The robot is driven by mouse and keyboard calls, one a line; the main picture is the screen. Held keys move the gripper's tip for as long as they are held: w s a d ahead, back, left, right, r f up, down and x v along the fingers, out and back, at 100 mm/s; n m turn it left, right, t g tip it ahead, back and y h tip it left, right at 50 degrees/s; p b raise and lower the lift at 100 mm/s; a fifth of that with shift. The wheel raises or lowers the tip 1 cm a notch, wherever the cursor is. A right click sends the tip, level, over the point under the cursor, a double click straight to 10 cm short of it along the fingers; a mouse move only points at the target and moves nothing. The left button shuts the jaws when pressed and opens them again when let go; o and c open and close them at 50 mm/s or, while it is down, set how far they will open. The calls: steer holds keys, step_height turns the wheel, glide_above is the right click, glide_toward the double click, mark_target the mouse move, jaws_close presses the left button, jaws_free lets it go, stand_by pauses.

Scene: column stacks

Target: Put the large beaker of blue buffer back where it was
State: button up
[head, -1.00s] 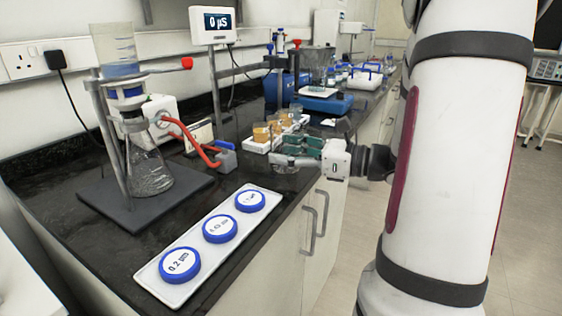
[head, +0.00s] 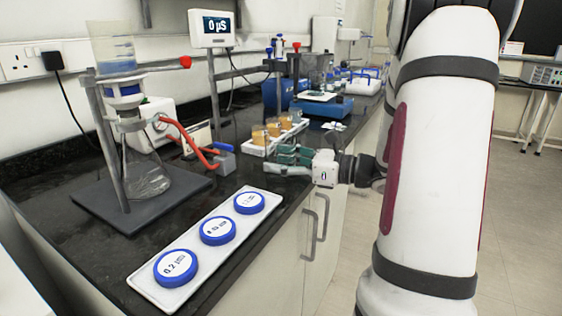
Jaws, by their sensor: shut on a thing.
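My gripper (head: 292,158) is at the bench's front edge, seen small from the side. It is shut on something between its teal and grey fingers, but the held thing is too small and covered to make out. No large beaker of blue buffer can be told for sure. A tall clear vessel (head: 112,48) with blue liquid in its lower part sits on top of the filter stand at the left. A clear glass shape (head: 317,70) stands above the blue balance (head: 330,107) further back, its contents unclear.
A white tray (head: 140,281) with several blue-rimmed discs lies at the front. A conical flask (head: 146,176) stands on the dark stand base (head: 95,203). Orange-filled beakers (head: 273,130) stand on a white rack behind my gripper. A display (head: 214,28) reads 0 µS. Bare dark bench lies at the left front.

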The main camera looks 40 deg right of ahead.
steer(key=o, duration=1.2)
steer(key=shift+f, duration=0.1)
steer(key=shift+o, duration=0.2)
